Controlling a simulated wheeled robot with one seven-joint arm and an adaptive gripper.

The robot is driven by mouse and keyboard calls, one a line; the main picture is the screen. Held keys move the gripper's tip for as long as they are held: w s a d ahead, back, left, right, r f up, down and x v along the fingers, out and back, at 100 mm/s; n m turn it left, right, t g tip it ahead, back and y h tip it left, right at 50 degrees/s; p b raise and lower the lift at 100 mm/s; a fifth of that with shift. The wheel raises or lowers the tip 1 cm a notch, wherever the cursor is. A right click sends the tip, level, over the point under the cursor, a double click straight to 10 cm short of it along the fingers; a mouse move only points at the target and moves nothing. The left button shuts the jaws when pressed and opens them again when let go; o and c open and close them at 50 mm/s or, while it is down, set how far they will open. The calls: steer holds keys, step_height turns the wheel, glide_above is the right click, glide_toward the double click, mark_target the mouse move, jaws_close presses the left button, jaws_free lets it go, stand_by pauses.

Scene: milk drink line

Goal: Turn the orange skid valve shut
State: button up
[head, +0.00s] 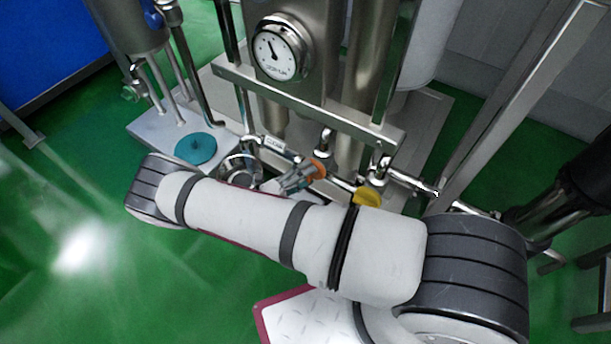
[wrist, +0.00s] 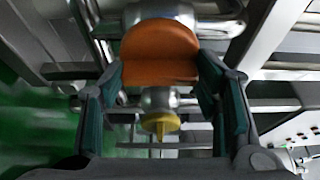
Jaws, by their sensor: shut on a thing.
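The orange skid valve handle (wrist: 160,52) fills the upper middle of the wrist view. It sits on a metal pipe fitting (wrist: 160,14). In the head view the orange valve (head: 319,169) shows as a small patch on the skid's low pipework, mostly covered by my gripper (head: 296,180). In the wrist view my gripper (wrist: 162,80) has one finger on each side of the orange handle, with the teal pads at its edges. It is shut on the handle. The contact itself is partly blurred.
A yellow valve handle (head: 367,196) sits on the same pipe run, to the right; it also shows in the wrist view (wrist: 160,122). A teal round handle (head: 195,148) lies to the left. A gauge (head: 278,54) and metal frame bars (head: 310,105) stand behind. Green floor (head: 70,220) is clear at left.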

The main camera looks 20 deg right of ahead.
steer(key=shift+m, duration=0.3)
steer(key=m+t+y+p, duration=0.1)
steer(key=m+y+p, duration=0.1)
steer(key=m+p, duration=0.2)
steer(key=m+t+y+p, duration=0.1)
steer(key=m+y+p, duration=0.1)
steer(key=m+p, duration=0.2)
steer(key=m+t+y+p, duration=0.1)
steer(key=m+y+p, duration=0.1)
steer(key=m+p, duration=0.2)
steer(key=shift+s+d+r+m+t+p, duration=0.15)
steer(key=shift+d+r+m+t+p, duration=0.2)
steer(key=shift+p, duration=1.1)
steer(key=shift+y, duration=0.3)
steer(key=o, duration=1.1)
steer(key=shift+o, duration=0.2)
steer(key=shift+a, duration=0.15)
steer(key=v, duration=1.1)
steer(key=shift+s+a, duration=0.25)
steer(key=shift+s, duration=0.1)
